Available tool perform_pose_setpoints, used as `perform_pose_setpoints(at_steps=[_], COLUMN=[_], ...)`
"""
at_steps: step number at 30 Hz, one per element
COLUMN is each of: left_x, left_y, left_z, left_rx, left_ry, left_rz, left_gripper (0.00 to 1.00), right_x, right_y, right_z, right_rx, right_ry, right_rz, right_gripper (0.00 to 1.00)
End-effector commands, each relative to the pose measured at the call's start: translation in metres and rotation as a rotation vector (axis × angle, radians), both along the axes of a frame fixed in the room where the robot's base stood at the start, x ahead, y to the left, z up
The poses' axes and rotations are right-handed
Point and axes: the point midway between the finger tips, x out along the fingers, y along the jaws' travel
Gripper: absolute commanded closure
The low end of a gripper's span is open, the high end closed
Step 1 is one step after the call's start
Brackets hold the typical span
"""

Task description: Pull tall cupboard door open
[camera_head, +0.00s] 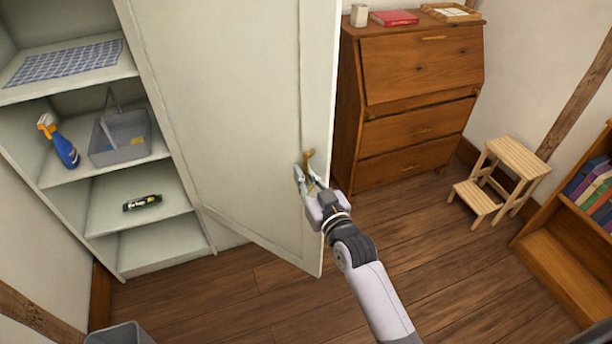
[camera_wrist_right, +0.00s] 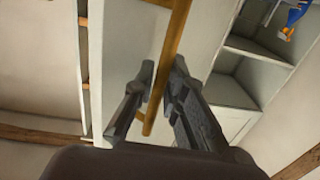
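The tall cupboard door (camera_head: 235,90) is a pale panel standing well open, swung out to the right of the cupboard (camera_head: 60,190). Its brass bar handle (camera_head: 308,157) is near the door's free edge. My right gripper (camera_head: 308,176) is at that handle. In the right wrist view the brass handle (camera_wrist_right: 172,40) runs between the two dark fingers (camera_wrist_right: 164,66), which are close together around it. Any thin gap there is hard to judge. The door also shows in the wrist view (camera_wrist_right: 125,45). My left gripper is not in view.
A wooden bureau (camera_head: 420,70) stands behind the door, with a step stool (camera_head: 500,175) further right. The floor (camera_head: 450,265) is clear.

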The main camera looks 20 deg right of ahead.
Motion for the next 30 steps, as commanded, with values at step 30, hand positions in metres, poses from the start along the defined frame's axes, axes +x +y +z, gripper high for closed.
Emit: perform_pose_setpoints(at_steps=[30], left_x=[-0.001], left_y=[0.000], left_z=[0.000], left_rx=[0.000], left_ry=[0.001], left_rz=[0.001], left_gripper=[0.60], right_x=[-0.078], right_y=[-0.012], right_z=[-0.002], right_rx=[-0.002], right_ry=[0.006], right_rz=[0.001], right_gripper=[0.70])
